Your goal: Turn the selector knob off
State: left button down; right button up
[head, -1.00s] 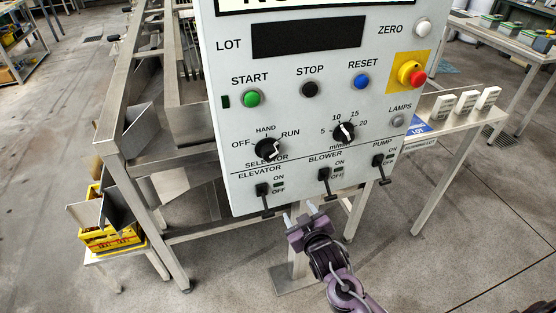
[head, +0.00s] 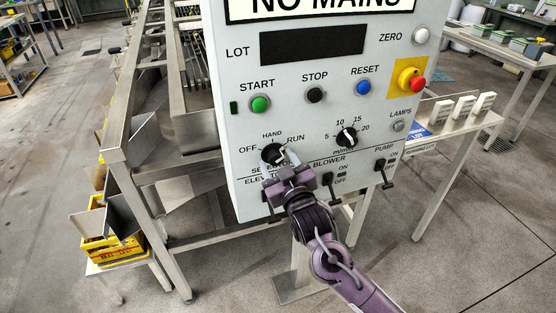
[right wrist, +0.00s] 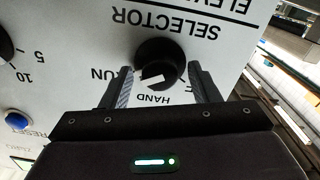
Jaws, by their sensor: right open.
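The black selector knob (head: 273,153) is on the white control panel (head: 300,120), with OFF to its left, HAND above and RUN to its right. Its white pointer mark is turned toward the RUN side. My right gripper (head: 281,164) is at the knob and covers part of the SELECTOR label. The right wrist view shows the panel upside down, with the knob (right wrist: 160,55) between the two fingers of my open right gripper (right wrist: 161,71). A gap shows on both sides, so the fingers do not appear to grip it. My left gripper is not in view.
The green START (head: 260,104), black STOP (head: 315,95) and blue RESET (head: 363,88) buttons sit above. A speed dial (head: 346,137) is to the right. Blower (head: 329,182) and pump (head: 383,172) levers stick out low on the panel; the elevator lever is mostly hidden behind my gripper.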

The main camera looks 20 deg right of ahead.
jog(key=c, duration=1)
jog(key=shift+o, duration=0.2)
